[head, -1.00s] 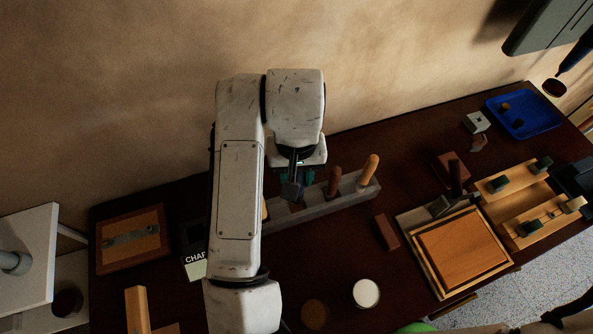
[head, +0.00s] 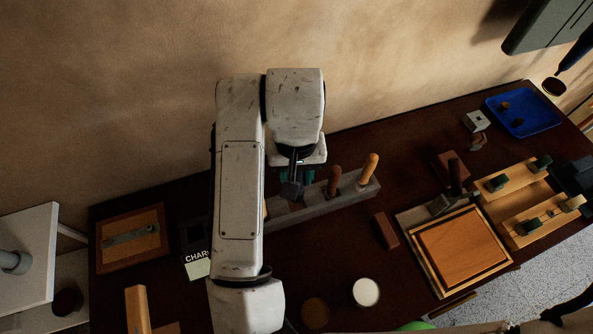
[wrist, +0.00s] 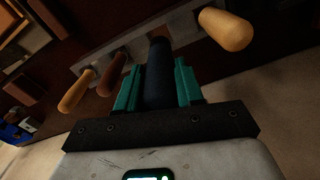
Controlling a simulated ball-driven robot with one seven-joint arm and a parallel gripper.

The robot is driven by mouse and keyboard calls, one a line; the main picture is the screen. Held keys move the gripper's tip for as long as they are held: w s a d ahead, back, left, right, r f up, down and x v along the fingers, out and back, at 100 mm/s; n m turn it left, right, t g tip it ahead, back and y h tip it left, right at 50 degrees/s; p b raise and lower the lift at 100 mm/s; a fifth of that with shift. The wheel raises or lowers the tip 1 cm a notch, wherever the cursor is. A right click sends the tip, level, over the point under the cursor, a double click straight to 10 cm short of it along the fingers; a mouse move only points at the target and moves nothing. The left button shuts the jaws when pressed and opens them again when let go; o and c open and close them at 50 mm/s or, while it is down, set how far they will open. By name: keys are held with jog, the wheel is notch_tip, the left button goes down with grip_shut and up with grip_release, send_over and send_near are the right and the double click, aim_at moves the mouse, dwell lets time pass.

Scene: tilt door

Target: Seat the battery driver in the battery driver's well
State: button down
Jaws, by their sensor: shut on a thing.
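The battery driver is the dark thing in my gripper (head: 297,178); its dark block-like end (head: 291,190) shows in the head view, above the rack. In the wrist view, its dark round body (wrist: 158,75) stands between the teal fingers of my gripper (wrist: 158,68), which are shut on it. The grey rack (head: 318,205) lies below and beyond it. A bare stretch of the rack with a dark opening (head: 283,208) shows near the driver. I cannot tell if the driver's far end touches the rack or enters a well.
A brown handle (head: 334,181) and an orange handle (head: 370,168) stand in the rack, right of my gripper. Another wooden handle (wrist: 225,28) is close on the right in the wrist view. A brown block (head: 386,231) and a white-topped cup (head: 366,292) stand in front.

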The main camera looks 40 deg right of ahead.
jog(key=shift+f+b, duration=2.5)
jog(key=shift+f, duration=0.55)
dwell(0.4)
jog(key=c, duration=0.6)
grip_release()
jog(key=shift+c, duration=0.2)
notch_tip(320, 180, up, 11)
jog(key=shift+f+p, duration=0.1)
jog(key=shift+p, duration=0.95)
